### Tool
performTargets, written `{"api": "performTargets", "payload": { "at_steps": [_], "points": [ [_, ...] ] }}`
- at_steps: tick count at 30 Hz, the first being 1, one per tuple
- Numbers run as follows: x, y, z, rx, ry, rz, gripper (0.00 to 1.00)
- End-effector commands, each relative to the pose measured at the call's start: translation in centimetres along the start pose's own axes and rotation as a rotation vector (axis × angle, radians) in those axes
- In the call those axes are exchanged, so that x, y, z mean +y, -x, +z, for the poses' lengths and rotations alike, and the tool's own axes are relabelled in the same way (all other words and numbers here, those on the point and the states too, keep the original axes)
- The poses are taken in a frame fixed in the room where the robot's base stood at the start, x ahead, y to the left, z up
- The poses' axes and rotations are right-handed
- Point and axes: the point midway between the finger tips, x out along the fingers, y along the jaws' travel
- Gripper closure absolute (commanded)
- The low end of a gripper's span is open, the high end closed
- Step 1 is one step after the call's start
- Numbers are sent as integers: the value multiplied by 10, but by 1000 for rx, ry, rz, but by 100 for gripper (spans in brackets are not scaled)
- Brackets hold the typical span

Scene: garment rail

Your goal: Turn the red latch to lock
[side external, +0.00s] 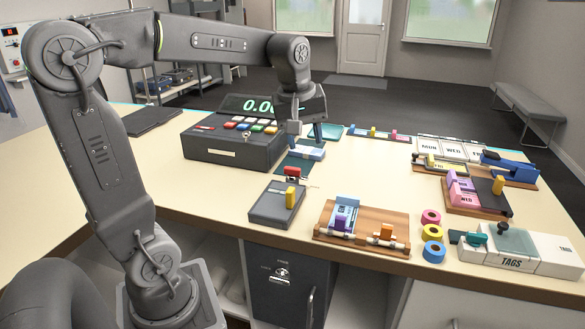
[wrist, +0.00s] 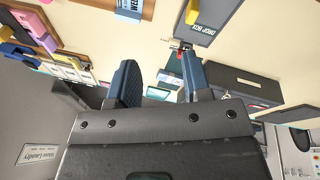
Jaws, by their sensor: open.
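A small red latch (side external: 292,173) sits on the table between the grey drop box and the cash register, with small metal parts beside it. In the wrist view, the red piece (wrist: 180,54) shows small beside the drop box, near the tip of the right-hand finger and partly hidden by it. I cannot tell which way the latch is turned. My gripper (side external: 306,130) is open and empty, above and behind the latch, over a blue-and-white block (side external: 308,153). Both blue fingers (wrist: 157,82) show spread apart in the wrist view, touching nothing that I can make out.
The grey drop box (side external: 270,207) with a yellow handle (side external: 291,197) stands in front of the latch. The cash register (side external: 225,147) is to the left. A wooden board (side external: 340,237) with tags and coloured tape rolls (side external: 432,232) lie to the right. The table's middle right is clear.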

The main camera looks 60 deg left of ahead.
Motion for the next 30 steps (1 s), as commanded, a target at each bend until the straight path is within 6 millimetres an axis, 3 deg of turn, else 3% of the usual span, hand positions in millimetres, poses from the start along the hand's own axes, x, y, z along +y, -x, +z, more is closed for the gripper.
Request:
{"api": "performTargets", "payload": {
  "at_steps": [1, 6, 9, 12, 15, 20, 30],
  "points": [
    [5, -9, -28, -14, 150, -37, 55],
    [4, -37, -109, -37, 647, -143, 55],
    [-3, -54, -146, -40, 879, -193, 55],
    [-11, -66, -170, -38, 1038, -229, 55],
    [-16, -73, -183, -36, 1126, -248, 55],
    [-19, -84, -185, -35, 1158, -257, 55],
    [-30, -145, -174, -37, 1153, -258, 55]
  ]
}}
